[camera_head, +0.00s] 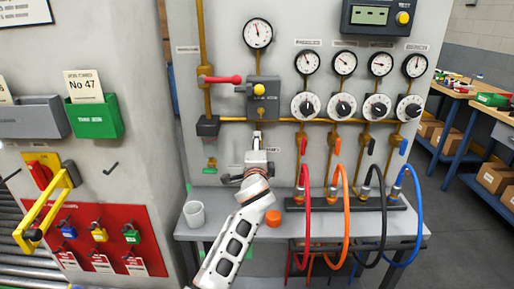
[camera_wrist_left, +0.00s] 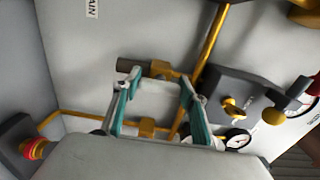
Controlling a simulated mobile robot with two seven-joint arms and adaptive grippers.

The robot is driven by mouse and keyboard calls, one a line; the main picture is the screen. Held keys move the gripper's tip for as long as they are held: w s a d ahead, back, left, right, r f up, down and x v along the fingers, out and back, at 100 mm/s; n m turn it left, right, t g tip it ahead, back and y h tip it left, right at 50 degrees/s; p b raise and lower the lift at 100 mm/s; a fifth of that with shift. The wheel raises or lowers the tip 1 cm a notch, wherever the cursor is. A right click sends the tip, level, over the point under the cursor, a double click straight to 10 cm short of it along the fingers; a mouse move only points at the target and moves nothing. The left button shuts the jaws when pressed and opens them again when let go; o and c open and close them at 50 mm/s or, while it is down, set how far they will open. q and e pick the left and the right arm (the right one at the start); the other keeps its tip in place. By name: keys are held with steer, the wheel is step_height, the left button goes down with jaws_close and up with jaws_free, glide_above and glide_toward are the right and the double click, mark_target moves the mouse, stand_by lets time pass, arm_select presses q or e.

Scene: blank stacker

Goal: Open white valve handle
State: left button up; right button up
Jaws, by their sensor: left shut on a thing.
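My left gripper (camera_head: 256,158) reaches up from the bottom of the head view to the grey panel, below the box with a yellow knob (camera_head: 259,89). In the left wrist view the gripper (camera_wrist_left: 160,105) has its two teal-lined fingers apart, with a pale piece between them that appears to be the white valve handle (camera_wrist_left: 157,101). Brass fittings (camera_wrist_left: 160,69) of the pipe show just beyond the fingers. The gripper hides most of the handle in the head view, and its angle is hard to tell. My right gripper is in neither view.
A red lever (camera_head: 221,79) stands up-left of my gripper. Several gauges and dials lie to the right, with coloured hoses (camera_head: 345,215) below them. A white cup (camera_head: 195,214) and an orange cap (camera_head: 273,217) rest on the bench (camera_head: 408,228).

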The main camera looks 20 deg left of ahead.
arm_select(q)
steer(key=shift+f, duration=0.1)
steer(key=o, duration=1.1)
steer(key=v, duration=0.7)
steer(key=shift+s+d, duration=0.1)
steer(key=shift+s, duration=0.2)
